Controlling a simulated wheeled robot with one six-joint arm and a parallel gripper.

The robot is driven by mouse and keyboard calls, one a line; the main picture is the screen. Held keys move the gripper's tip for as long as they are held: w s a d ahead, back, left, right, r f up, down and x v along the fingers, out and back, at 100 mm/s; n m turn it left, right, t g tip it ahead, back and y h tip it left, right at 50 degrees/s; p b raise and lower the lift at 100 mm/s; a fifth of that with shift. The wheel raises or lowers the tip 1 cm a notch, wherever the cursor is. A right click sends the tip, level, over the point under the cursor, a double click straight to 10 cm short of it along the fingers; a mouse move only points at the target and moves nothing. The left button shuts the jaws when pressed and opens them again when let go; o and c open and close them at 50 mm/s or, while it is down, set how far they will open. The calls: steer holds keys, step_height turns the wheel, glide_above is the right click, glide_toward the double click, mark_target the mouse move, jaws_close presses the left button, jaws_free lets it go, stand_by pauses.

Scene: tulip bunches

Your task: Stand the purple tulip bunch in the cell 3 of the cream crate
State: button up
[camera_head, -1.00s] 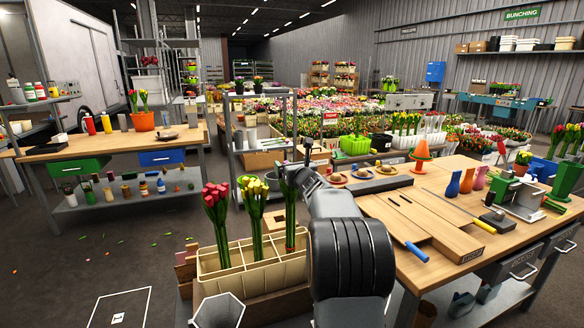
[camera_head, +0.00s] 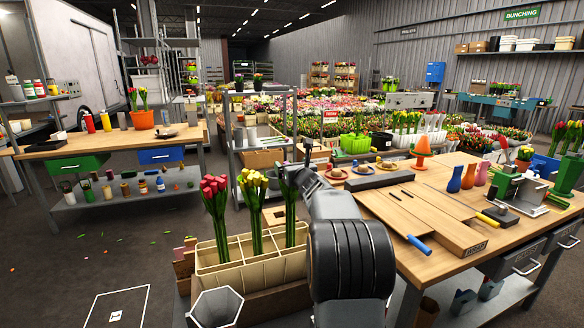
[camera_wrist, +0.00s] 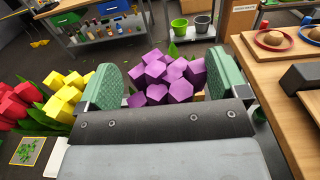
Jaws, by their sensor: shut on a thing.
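The purple tulip bunch shows from above in the wrist view, its purple heads (camera_wrist: 168,78) between the green fingers of my gripper (camera_wrist: 160,80). My gripper is shut on it. In the head view its green stems (camera_head: 290,218) hang upright at the back right of the cream crate (camera_head: 236,279); the heads are mostly hidden by my arm. The stems reach down to a back right cell, but I cannot tell whether they touch its floor. Cell numbers are not readable.
A red tulip bunch (camera_head: 217,208) and a yellow tulip bunch (camera_head: 253,205) stand in the crate to the left. Front cells look empty. A grey hexagonal vase (camera_head: 216,308) stands before the crate. The wooden workbench (camera_head: 385,233) with tools is close on the right.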

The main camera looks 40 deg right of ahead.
steer(key=shift+f+b, duration=0.5)
steer(key=shift+b, duration=0.1)
steer(key=o, duration=0.8)
steer(key=shift+r, duration=0.1)
steer(key=shift+o, duration=0.3)
steer(key=shift+s, duration=0.1)
steer(key=v, duration=1.3)
steer(key=shift+s+b, duration=0.3)
steer(key=shift+b, duration=0.05)
steer(key=shift+s, duration=0.1)
